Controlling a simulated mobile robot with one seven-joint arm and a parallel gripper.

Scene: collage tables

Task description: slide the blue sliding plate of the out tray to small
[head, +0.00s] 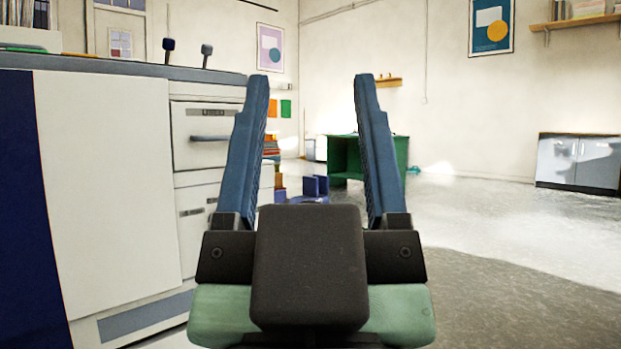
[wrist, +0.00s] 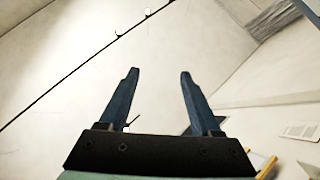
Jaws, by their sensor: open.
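My gripper (head: 312,80) is open and empty, with its two blue fingers spread and pointing up in the head view. It also shows open in the wrist view (wrist: 158,72), against a pale wall. I cannot make out the out tray or its blue sliding plate in either view. A blue object with upright parts (head: 316,187) shows low between the fingers, farther off; I cannot tell what it is.
A white cabinet (head: 110,180) with drawers (head: 207,137) and a grey top stands close on the left. A green table (head: 345,155) stands farther back. A grey cabinet (head: 578,161) is at the far right wall. The floor (head: 500,235) on the right is clear.

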